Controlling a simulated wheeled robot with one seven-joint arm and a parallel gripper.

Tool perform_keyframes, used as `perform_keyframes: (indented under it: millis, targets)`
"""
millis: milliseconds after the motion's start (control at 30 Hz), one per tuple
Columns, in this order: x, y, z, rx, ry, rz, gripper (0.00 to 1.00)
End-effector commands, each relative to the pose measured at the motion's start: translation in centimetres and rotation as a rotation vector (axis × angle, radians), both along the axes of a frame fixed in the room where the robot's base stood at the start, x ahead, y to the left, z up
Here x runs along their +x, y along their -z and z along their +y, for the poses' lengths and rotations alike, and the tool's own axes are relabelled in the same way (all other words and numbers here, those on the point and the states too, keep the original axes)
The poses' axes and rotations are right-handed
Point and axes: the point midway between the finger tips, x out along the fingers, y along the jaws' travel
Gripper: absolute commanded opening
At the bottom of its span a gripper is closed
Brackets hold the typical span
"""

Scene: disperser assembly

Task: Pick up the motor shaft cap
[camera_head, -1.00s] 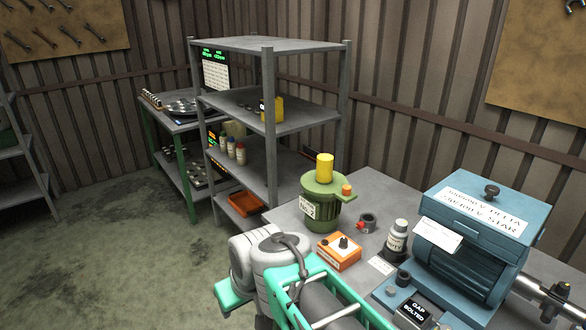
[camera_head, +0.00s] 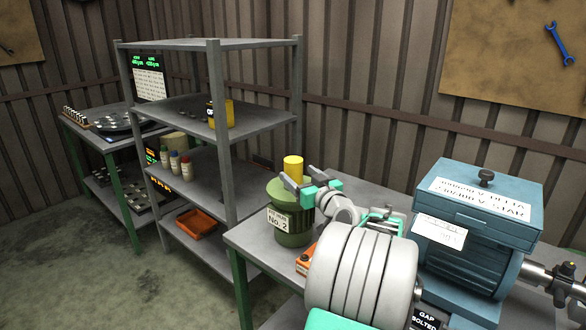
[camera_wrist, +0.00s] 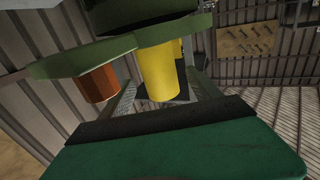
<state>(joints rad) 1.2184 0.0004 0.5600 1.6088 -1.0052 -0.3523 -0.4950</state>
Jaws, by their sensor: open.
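The motor shaft cap, which I take to be the yellow cylinder (camera_head: 293,167), stands upright on top of the green motor (camera_head: 289,215) labelled No. 2. My gripper (camera_head: 299,176) is open, its two fingers reaching toward the cap from the right at about its height. In the wrist view the yellow cylinder (camera_wrist: 158,72) appears in the opening ahead of my gripper, between the finger lines. I cannot tell whether either finger touches it. The wrist picture is turned over, with the green body at its top.
An orange-brown knob (camera_wrist: 98,84) on the green motor sits close beside the cap. The blue motor housing (camera_head: 475,215) fills the right of the table (camera_head: 262,255). A grey shelf unit (camera_head: 205,110) stands left behind. My arm hides much of the table.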

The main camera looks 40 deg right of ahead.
Motion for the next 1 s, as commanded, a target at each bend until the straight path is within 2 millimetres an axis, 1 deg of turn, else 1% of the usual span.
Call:
perform_keyframes:
  millis: [33, 133, 367, 1000]
  targets:
    - [1.0, -0.2, -0.2, 0.000, -0.004, 0.001, 0.73]
    - [2.1, -0.1, -0.6, -0.001, -0.002, 0.001, 0.73]
    - [2.2, 0.0, -0.9, -0.001, 0.003, 0.001, 0.73]
    - [2.2, 0.0, -0.9, 0.000, 0.004, 0.002, 0.21]
